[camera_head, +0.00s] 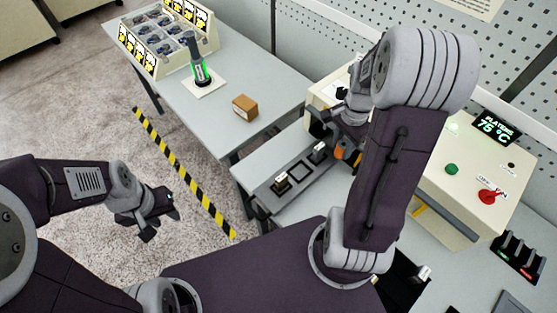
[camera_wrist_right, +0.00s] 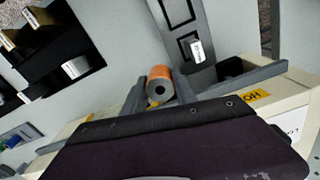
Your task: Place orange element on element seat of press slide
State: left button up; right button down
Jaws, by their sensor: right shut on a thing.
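The orange element (camera_head: 339,153) is a small cylinder with a dark hole in its end. In the right wrist view the orange element (camera_wrist_right: 160,76) sits between the two fingers of my right gripper (camera_wrist_right: 160,92), which is shut on it. In the head view my right arm partly hides the right gripper (camera_head: 346,148). My left gripper (camera_head: 160,212) is open and empty over the floor.
The cream press housing (camera_head: 440,190) with green and red buttons stands on the right. A grey table (camera_head: 240,75) at the back holds a brown box (camera_head: 245,107), a green-lit device (camera_head: 200,72) and a parts bin (camera_head: 150,62). Black-yellow tape (camera_head: 180,170) marks the floor.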

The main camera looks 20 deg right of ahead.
jog(key=shift+s, duration=0.15)
jog(key=p, duration=0.2)
send_over(300, 172)
notch_tip(300, 172, down, 7)
jog(key=shift+r, duration=0.1)
jog(key=shift+b, duration=0.3)
notch_tip(300, 172, down, 4)
jog(key=shift+s+r, duration=0.1)
jog(key=shift+w+f, duration=0.2)
jog(key=shift+f, duration=0.05)
jog(key=shift+s, duration=0.1)
